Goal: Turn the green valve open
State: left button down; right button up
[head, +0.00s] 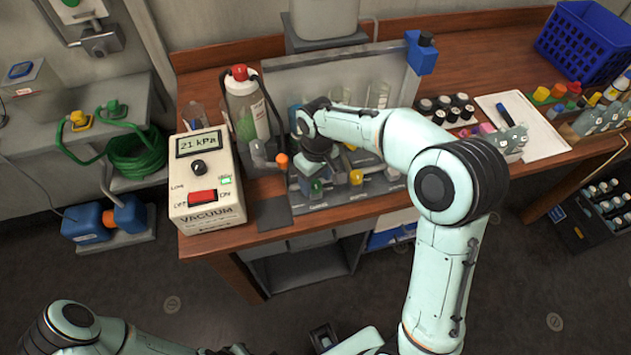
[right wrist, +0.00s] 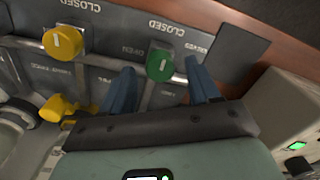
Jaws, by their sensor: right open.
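The green valve (right wrist: 160,65) is a round knob on a grey panel in the right wrist view. Its white mark runs up and down in the picture, in line with an upside-down CLOSED label above it; an OPEN label (right wrist: 127,50) is to its left. My right gripper (right wrist: 163,78) is open, with one blue finger on each side of the knob. I cannot tell whether the fingers touch it. In the head view my right gripper (head: 316,168) reaches down to the valve panel, and the arm hides part of it. My left arm shows at lower left, its gripper out of view.
A yellow knob (right wrist: 63,42) sits left of the green one on the panel. A vacuum box (head: 206,178) reading 21 kPa and a capped bottle (head: 247,105) stand left of the panel. Small jars, a clipboard (head: 535,128) and a blue crate (head: 588,43) are to the right.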

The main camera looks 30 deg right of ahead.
jog(key=shift+f, duration=0.7)
jog(key=c, duration=1)
jog(key=shift+c, duration=0.2)
